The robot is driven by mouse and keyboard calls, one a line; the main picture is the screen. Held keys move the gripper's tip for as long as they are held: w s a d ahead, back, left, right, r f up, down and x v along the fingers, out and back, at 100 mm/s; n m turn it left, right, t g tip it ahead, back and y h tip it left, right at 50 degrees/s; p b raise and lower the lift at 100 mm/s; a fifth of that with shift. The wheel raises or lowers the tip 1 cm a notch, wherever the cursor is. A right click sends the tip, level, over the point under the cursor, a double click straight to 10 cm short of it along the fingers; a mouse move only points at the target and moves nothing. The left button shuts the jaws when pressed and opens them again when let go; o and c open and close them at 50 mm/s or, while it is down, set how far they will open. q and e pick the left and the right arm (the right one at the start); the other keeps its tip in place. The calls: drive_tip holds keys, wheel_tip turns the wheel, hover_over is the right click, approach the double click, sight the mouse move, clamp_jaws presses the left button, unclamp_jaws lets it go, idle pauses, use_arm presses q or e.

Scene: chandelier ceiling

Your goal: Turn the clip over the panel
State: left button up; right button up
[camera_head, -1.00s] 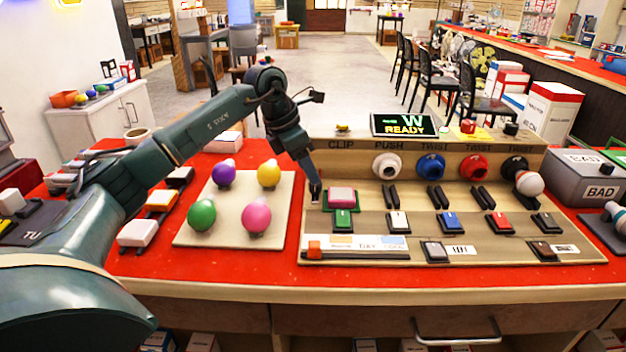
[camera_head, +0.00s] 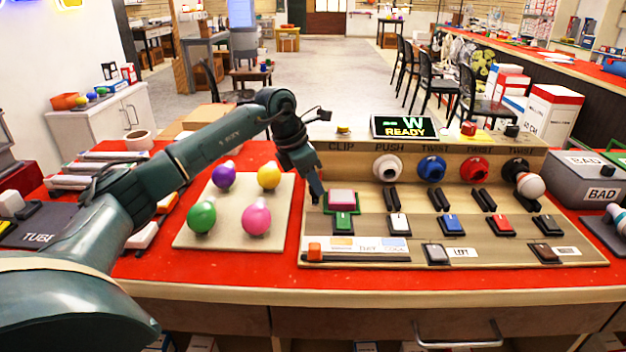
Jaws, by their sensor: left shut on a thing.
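The clip station sits at the left end of the sloped wooden board, below the word CLIP. My left gripper (camera_head: 317,192) comes down from the upper left. Its fingers are closed at the left edge of the pink panel. It is shut on the clip, which is small and mostly hidden by the fingertips. No clip part shows lying across the pink panel's top. My right gripper is not in view.
The wooden board (camera_head: 400,254) also has a PUSH knob (camera_head: 387,168), several TWIST knobs and rocker switches to the right. A READY screen (camera_head: 403,127) stands behind. A cream plate (camera_head: 228,240) with coloured bulbs lies left. A grey BAD bin (camera_head: 582,180) is right.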

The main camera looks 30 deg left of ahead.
use_arm(q)
drive_tip(key=shift+c, duration=1.4)
